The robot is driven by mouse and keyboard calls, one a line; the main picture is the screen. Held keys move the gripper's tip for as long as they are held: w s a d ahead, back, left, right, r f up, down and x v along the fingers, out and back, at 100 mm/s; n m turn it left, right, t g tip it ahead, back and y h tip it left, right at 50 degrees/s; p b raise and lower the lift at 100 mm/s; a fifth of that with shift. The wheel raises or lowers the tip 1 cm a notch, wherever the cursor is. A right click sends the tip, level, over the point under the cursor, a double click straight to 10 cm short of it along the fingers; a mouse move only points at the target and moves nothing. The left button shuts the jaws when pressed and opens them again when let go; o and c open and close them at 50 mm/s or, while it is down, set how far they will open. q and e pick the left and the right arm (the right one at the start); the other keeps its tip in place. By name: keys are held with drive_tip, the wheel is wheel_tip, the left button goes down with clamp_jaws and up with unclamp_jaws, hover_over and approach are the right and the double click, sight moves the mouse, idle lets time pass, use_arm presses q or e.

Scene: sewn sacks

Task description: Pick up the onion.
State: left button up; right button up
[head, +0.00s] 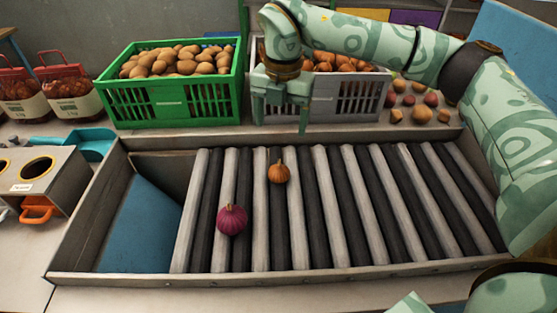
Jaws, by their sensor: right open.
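A brown-orange onion (279,173) sits on the roller bed (333,220) near its middle. A second onion, purple-red (232,219), sits on the rollers to its left and closer to me. My right gripper (281,118) points down, open, with its fingers apart. In the picture it is above the brown-orange onion, in front of the grey crate, and touches neither onion. Its exact height above the rollers is hard to tell. My left gripper is not seen.
A green crate (174,115) of potatoes and a grey crate (345,112) of onions stand behind the rollers. Loose onions and potatoes (421,113) lie right of it. A blue chute (140,225) is at left, beside a metal box (45,180). Right-hand rollers are clear.

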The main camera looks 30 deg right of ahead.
sight(279, 167)
wheel_tip(279, 167, down, 10)
drive_tip(key=shift+a+r+b, duration=0.1)
drive_tip(key=shift+r+b, duration=0.15)
drive_tip(key=shift+b, duration=0.9)
drive_tip(key=shift+a+f, duration=0.1)
drive_tip(key=shift+f, duration=0.7)
wheel_tip(279, 167, down, 4)
drive_tip(key=shift+s+a+f+b, duration=0.1)
drive_tip(key=shift+f+b, duration=0.15)
drive_tip(key=shift+b, duration=0.7)
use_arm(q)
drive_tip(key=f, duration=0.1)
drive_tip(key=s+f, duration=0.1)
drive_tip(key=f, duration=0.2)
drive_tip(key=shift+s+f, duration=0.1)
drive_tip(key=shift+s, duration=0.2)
use_arm(e)
drive_tip(key=shift+r, duration=0.1)
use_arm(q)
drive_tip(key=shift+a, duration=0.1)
use_arm(e)
drive_tip(key=c, duration=1.1)
